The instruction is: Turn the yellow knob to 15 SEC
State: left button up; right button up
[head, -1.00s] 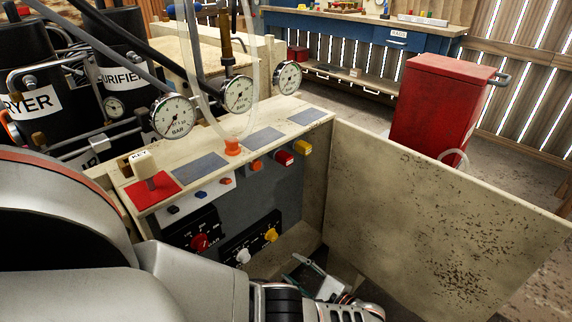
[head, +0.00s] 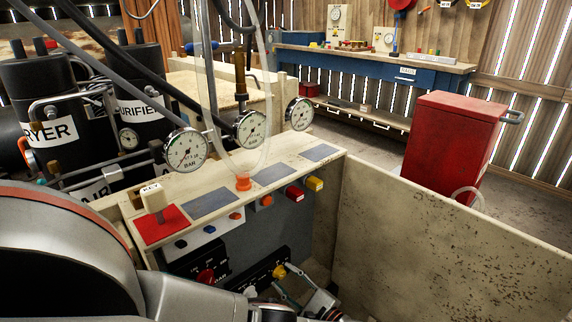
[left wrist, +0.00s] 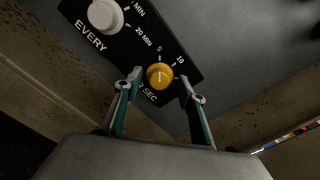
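The yellow knob (head: 279,271) is on a black dial plate low on the grey panel, right of a white knob (head: 250,292). In the left wrist view the yellow knob (left wrist: 160,76) has a light pointer mark, with 5, 10 and a partly hidden SEC label around it. My left gripper (left wrist: 161,84) is open, with one finger on each side of the yellow knob. I cannot tell whether either finger touches it. In the head view the left gripper (head: 284,277) is at the knob, partly cut off by the bottom edge. My right gripper is not in view.
A red knob (head: 206,276) is left on the panel. A beige side wall (head: 440,240) bounds the space on the right. A red cabinet (head: 450,140) stands behind it.

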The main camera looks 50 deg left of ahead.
pick_arm(q)
jog(key=c, duration=1.1)
jog(key=shift+m, duration=0.3)
jog(key=m, duration=0.9)
jog(key=shift+m, duration=0.4)
jog(key=m, duration=0.4)
jog(key=shift+m, duration=0.3)
jog(key=m, duration=0.4)
jog(key=shift+w+m, duration=0.1)
jog(key=shift+m, duration=0.3)
